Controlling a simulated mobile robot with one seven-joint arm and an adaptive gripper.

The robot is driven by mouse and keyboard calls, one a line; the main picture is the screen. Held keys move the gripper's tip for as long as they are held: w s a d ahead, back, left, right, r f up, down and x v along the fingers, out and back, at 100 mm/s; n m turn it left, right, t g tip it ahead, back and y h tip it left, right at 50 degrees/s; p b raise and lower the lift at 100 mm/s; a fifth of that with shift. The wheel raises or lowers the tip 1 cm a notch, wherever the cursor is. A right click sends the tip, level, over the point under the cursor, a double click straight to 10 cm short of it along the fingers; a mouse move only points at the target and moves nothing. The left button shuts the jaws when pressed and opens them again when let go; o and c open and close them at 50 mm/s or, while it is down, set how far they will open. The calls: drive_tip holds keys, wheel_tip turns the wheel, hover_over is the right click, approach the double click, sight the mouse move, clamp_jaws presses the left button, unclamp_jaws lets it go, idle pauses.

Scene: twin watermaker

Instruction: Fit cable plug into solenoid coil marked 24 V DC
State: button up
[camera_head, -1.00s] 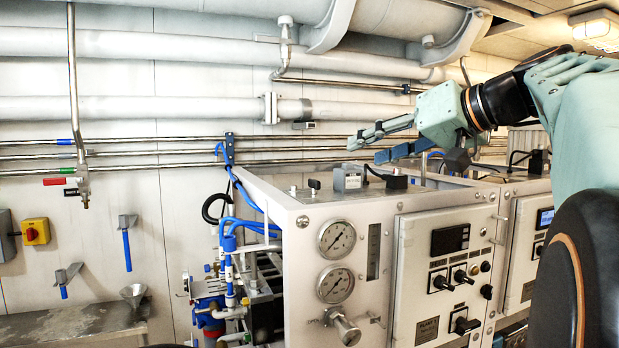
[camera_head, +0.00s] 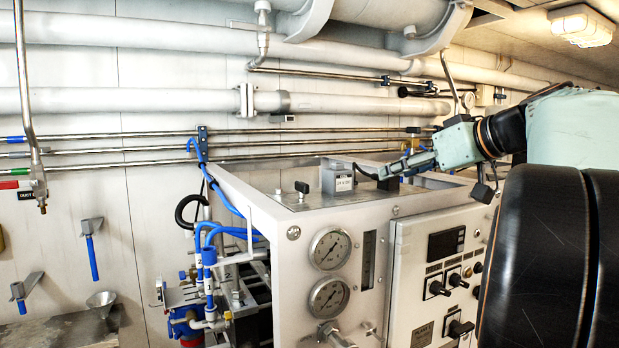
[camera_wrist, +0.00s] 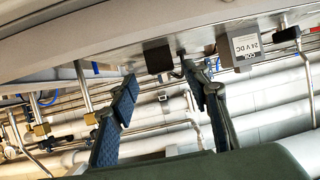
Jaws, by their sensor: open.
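The grey solenoid coil (camera_head: 337,181) marked 24 V DC stands on the cabinet top. It appears upside down at the upper right of the wrist view (camera_wrist: 246,48). The black cable plug (camera_head: 388,184) lies just right of the coil in the head view, apart from it, with a dark cable between. In the wrist view the plug (camera_wrist: 157,57) shows beyond the space between my fingertips. My gripper (camera_wrist: 162,78) is open and empty, its dark blue-padded fingers spread. In the head view its fingertips (camera_head: 387,171) are close to the plug; I cannot tell whether they touch it.
The cabinet top (camera_head: 262,183) has an open frame behind. A small black-topped fitting (camera_head: 301,187) stands left of the coil. Pressure gauges (camera_head: 330,249) and a switch panel (camera_head: 443,285) are on the front. Pipes (camera_head: 150,102) run along the wall behind.

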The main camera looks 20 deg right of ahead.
drive_tip(key=p+x, duration=0.1)
drive_tip(key=x, duration=0.3)
drive_tip(key=shift+w+a+f, duration=0.15)
drive_tip(key=shift+w+a, duration=0.05)
drive_tip(key=shift+c, duration=0.4)
clamp_jaws()
wheel_tip(320, 180, up, 18)
drive_tip(key=p, duration=0.3)
idle(0.5)
